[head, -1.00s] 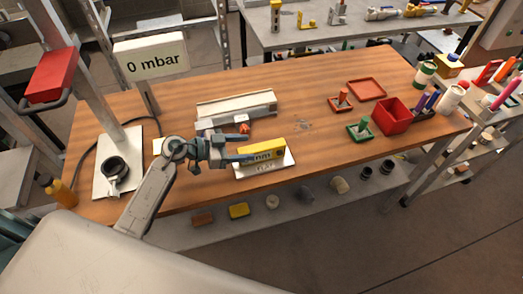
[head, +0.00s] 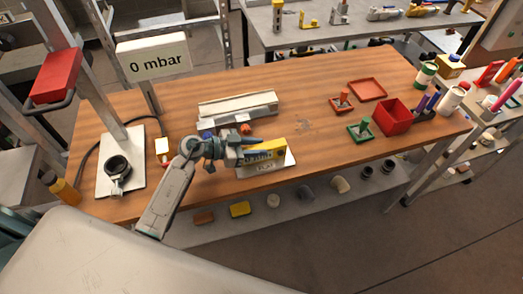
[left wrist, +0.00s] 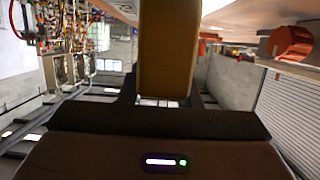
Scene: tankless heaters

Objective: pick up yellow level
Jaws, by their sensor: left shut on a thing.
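The yellow level (head: 274,145) is at the front middle of the wooden workbench, over a white plate (head: 282,163) with lettering. My left gripper (head: 258,147) comes in from the left and is shut on the level, with its fingers covering part of it. Whether the level touches the plate cannot be told. In the left wrist view, a brownish-yellow block, apparently the held level (left wrist: 168,50), stands up from the gripper and fills the upper middle. My right gripper is not in view.
Behind the gripper lies a long grey metal piece (head: 238,107) with a small orange part (head: 245,129) in front. A red bin (head: 393,116), a red tray (head: 367,89) and a green holder (head: 361,129) stand right. A "0 mbar" display (head: 153,58) stands left.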

